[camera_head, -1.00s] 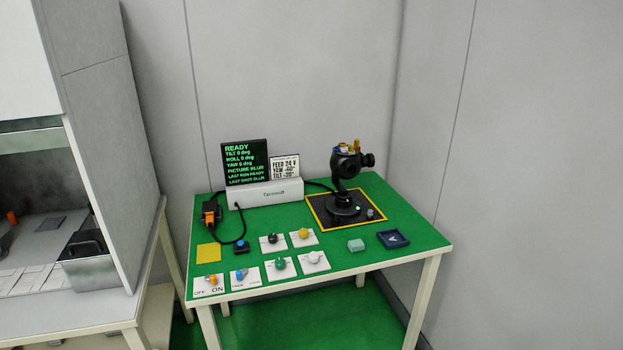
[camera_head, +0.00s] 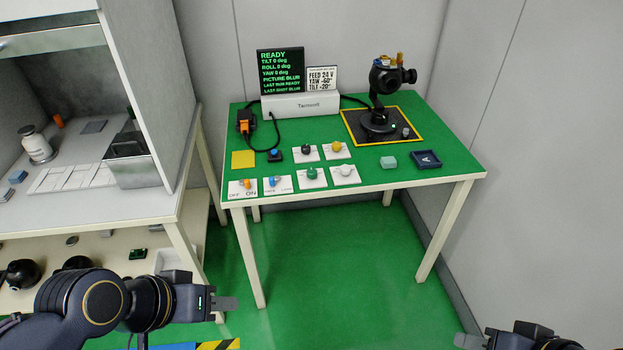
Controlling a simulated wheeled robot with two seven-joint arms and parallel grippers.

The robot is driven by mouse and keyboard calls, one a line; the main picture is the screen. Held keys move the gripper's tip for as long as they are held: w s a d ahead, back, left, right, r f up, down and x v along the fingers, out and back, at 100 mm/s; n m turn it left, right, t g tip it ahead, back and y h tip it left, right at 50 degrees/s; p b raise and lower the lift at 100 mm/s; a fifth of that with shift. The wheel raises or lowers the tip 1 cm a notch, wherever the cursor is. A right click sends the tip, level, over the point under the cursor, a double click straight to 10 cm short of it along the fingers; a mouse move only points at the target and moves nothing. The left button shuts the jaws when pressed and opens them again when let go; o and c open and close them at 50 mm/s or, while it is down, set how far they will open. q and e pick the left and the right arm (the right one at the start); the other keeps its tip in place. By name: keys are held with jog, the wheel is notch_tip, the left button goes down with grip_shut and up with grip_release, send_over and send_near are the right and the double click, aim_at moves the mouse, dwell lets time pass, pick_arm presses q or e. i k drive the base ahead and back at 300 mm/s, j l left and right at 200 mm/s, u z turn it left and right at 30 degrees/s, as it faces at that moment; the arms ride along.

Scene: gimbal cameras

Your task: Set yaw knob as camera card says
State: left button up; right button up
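The white card (camera_head: 322,79) reads FEED 24 V, YAW about -60° and TILT about -20°. The dark screen (camera_head: 281,70) reads READY, with tilt, roll and yaw at 0 deg and picture BLUR. Knobs on white plates are black (camera_head: 307,149), yellow (camera_head: 338,146), green (camera_head: 312,173) and white (camera_head: 345,170); their labels are too small to tell which is yaw. The black gimbal camera (camera_head: 388,78) stands upright on its mat. My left gripper (camera_head: 222,303) is low in front of the table, touching nothing, its fingers seen side-on. My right gripper (camera_head: 468,341) shows only partly at the bottom edge.
On the green table (camera_head: 440,139) are an orange switch (camera_head: 245,183), a blue switch (camera_head: 274,181), a blue button (camera_head: 274,154), a yellow square (camera_head: 243,159), a pale green block (camera_head: 388,162) and a dark blue tray (camera_head: 426,167). A grey-white cabinet bench (camera_head: 105,212) stands at left.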

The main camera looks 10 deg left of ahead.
aim_at(310, 173)
jog(key=i+l+u, duration=0.15)
jog(key=i+u, duration=0.15)
jog(key=i, duration=0.25)
jog(key=i+l+u, duration=0.35)
jog(key=i, duration=0.15)
jog(key=i+j, duration=0.05)
jog(key=j, duration=0.05)
